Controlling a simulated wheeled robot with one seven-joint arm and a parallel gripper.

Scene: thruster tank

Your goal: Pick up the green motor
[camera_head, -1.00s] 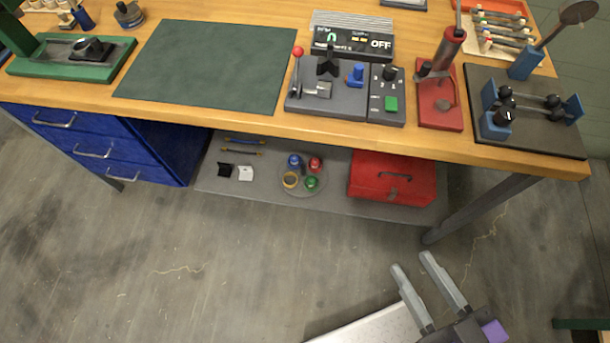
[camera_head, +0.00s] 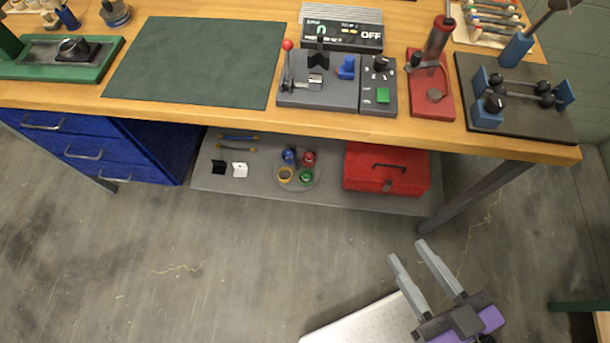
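A small green round piece (camera_head: 306,175), which may be the green motor, sits on a round grey tray (camera_head: 297,185) on the shelf under the workbench. Beside it on that tray are a blue piece (camera_head: 290,157), a red piece (camera_head: 309,158) and a yellow ring-like piece (camera_head: 285,174). My gripper (camera_head: 405,248) is at the lower right, in front of the bench. Its two grey fingers are apart with nothing between them. It is well away from the green piece.
A red toolbox (camera_head: 386,172) stands right of the tray on the shelf (camera_head: 225,183). A blue drawer unit (camera_head: 95,148) is at the left. The wooden benchtop (camera_head: 340,126) overhangs the shelf; a bench leg (camera_head: 475,197) is at the right. The floor in front is clear.

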